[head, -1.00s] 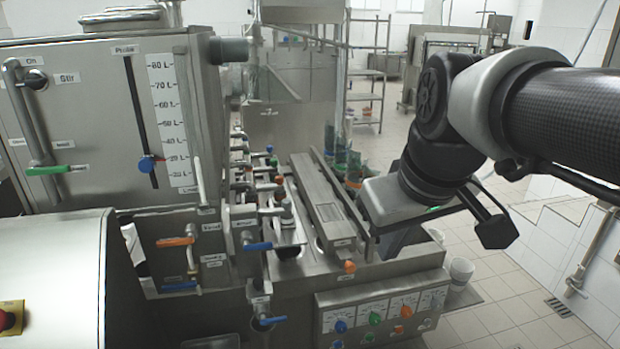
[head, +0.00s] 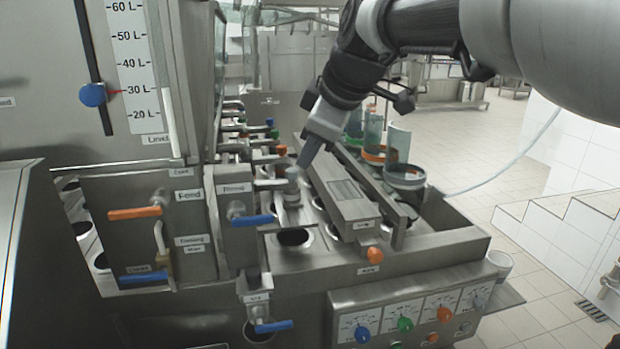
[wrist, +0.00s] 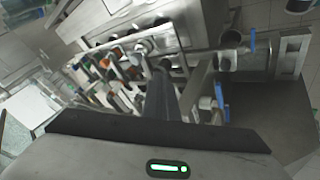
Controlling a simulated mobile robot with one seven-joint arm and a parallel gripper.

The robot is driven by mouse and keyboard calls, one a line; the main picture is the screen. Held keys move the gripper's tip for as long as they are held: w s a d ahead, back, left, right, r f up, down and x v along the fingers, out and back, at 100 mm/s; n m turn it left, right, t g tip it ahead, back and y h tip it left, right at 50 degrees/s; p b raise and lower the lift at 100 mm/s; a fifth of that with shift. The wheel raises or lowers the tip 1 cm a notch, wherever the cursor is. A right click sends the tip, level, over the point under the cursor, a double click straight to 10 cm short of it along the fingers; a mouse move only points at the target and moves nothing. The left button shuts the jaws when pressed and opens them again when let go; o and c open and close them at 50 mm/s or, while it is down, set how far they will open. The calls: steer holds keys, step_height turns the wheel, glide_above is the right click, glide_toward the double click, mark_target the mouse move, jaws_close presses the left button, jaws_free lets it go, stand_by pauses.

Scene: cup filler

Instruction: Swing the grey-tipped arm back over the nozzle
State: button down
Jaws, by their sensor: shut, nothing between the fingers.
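The grey-tipped arm (head: 292,174) is a short metal arm with a round grey end, among the row of levers on the filler deck, behind a dark round opening. My gripper (head: 302,163) points down at the grey tip from above and right. The fingers are shut and empty, with their ends at or just above the tip; I cannot tell whether they touch. In the wrist view my dark fingers (wrist: 160,92) reach toward a round grey part (wrist: 144,47) that seems to be the same tip. I cannot clearly pick out the nozzle.
A long metal bar housing (head: 345,195) lies to the right, with cup holders (head: 404,176) beyond. A front panel carries coloured knobs (head: 405,323).

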mark_target(293, 174)
steer(key=w+a+f, duration=0.1)
steer(key=w+f, duration=0.1)
steer(key=w, duration=0.1)
steer(key=w+a+f+b, duration=0.1)
steer(key=w+f, duration=0.2)
steer(key=w+a+f, duration=0.1)
steer(key=w+f, duration=0.2)
steer(key=shift+w+a, duration=0.2)
steer(key=shift+w, duration=0.2)
steer(key=shift+w+d, duration=0.15)
steer(key=shift+w, duration=0.65)
